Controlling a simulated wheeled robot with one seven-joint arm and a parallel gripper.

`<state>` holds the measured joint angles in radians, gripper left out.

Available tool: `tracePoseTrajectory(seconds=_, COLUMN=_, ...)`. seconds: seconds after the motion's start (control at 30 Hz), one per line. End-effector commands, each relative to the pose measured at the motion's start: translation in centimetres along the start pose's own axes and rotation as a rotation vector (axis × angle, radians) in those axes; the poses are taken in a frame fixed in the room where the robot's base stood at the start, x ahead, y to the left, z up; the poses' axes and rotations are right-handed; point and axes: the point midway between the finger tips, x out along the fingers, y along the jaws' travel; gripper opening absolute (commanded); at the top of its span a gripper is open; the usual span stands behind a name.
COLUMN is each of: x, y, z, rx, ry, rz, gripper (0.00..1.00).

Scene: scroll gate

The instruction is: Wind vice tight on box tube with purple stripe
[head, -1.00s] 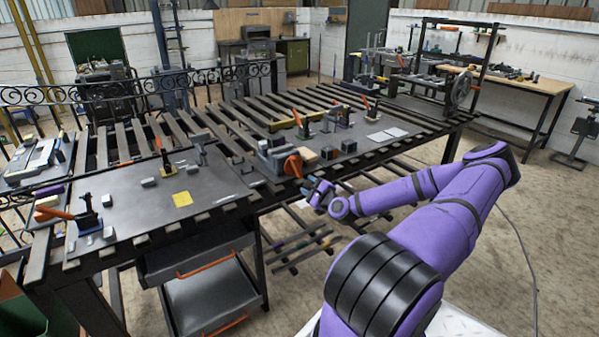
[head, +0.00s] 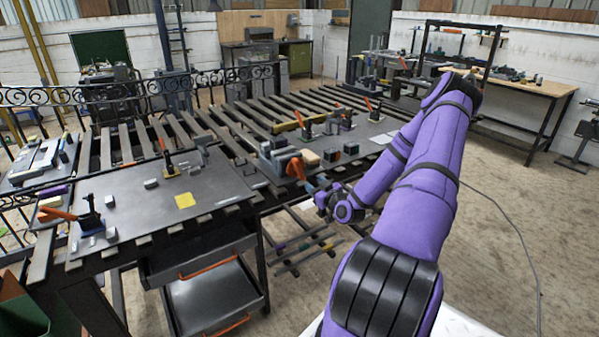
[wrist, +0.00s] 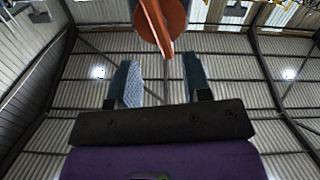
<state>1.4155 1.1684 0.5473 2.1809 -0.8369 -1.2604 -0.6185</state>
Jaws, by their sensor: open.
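The vice (head: 273,155) stands on the bench's front edge, with its round orange handle (head: 296,168) facing my arm. My gripper (head: 318,189) is open just below and to the right of the handle. I cannot make out a box tube with a purple stripe in the vice jaws.
Small blocks (head: 350,148) sit right of the vice. Orange-handled clamps (head: 306,127) stand behind it. Coloured bars lie on a low rack (head: 300,245) under the bench. Open floor (head: 520,230) lies to the right.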

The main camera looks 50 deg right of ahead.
Motion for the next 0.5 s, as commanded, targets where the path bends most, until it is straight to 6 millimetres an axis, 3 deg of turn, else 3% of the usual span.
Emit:
tracePoseTrajectory(seconds=0.1, x=0.0, y=0.1, z=-0.4, rx=-0.117, ry=0.007, rz=0.000, gripper=0.45)
tracePoseTrajectory(seconds=0.27, x=0.5, y=0.3, z=-0.5, rx=-0.163, ry=0.010, rz=0.002, gripper=0.45)
tracePoseTrajectory(seconds=0.5, x=3.8, y=0.2, z=-0.5, rx=-0.160, ry=0.012, rz=0.002, gripper=0.45)
